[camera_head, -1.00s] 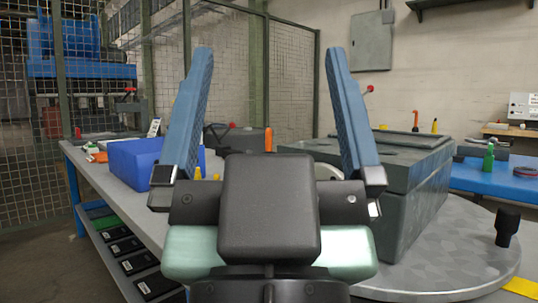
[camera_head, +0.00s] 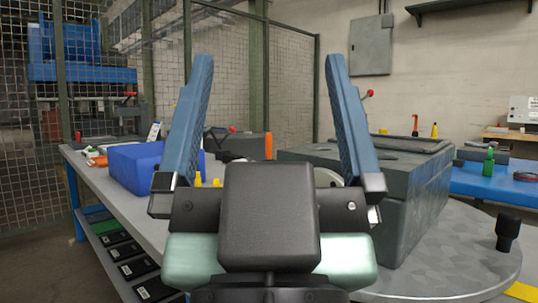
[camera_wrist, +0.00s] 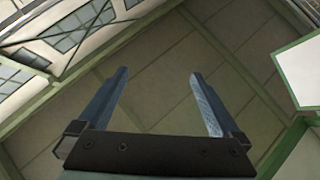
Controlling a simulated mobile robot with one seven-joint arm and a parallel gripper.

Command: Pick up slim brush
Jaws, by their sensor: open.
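I cannot pick out a slim brush with certainty in either view. My gripper (camera_head: 268,58) is open and empty in the middle of the head view, its two blue fingers pointing up. The wrist view shows the same gripper (camera_wrist: 159,74) with nothing between the fingers and the ceiling beyond. In the head view, my gripper hides part of the grey workbench (camera_head: 90,178) and things behind it.
A blue bin (camera_head: 135,165) stands on the bench at left. A large dark green-grey block (camera_head: 415,195) sits on a round metal table (camera_head: 455,250) at right. A black upright piece (camera_head: 508,230) stands at its edge. A green bottle (camera_head: 489,162) stands on a blue table.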

